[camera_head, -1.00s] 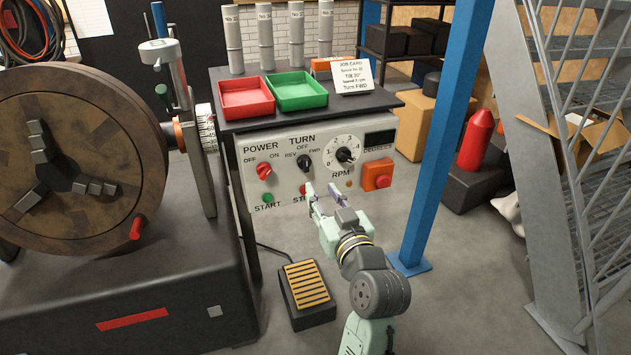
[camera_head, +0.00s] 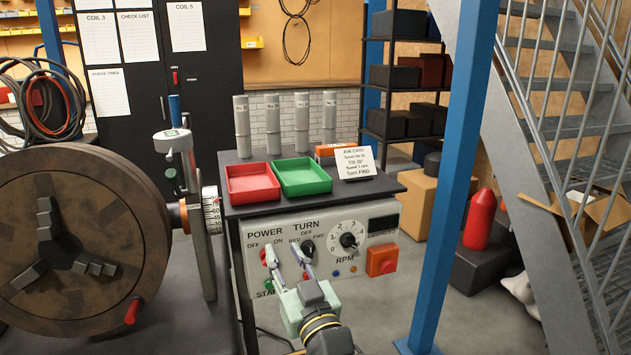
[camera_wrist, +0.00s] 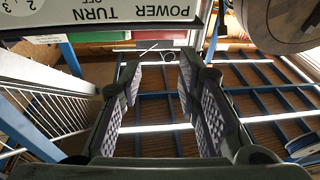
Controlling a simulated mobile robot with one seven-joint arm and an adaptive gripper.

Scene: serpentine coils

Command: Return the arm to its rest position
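My gripper (camera_head: 286,257) is in the lower middle of the head view, in front of the control panel (camera_head: 335,222). Its two fingers are apart with nothing between them. The fingertips overlap the red POWER knob (camera_head: 264,256) and the dark TURN knob (camera_head: 308,249) in the picture; I cannot tell whether they touch the panel. In the wrist view my gripper (camera_wrist: 157,77) is open and empty, with the upside-down POWER and TURN labels at the top edge. My forearm runs down out of the head view.
The large round chuck (camera_head: 75,250) stands to the left. A red tray (camera_head: 252,184) and green tray (camera_head: 302,177) sit on the panel's top. A blue post (camera_head: 455,170) and a metal staircase (camera_head: 560,200) stand to the right. Some floor is free between panel and post.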

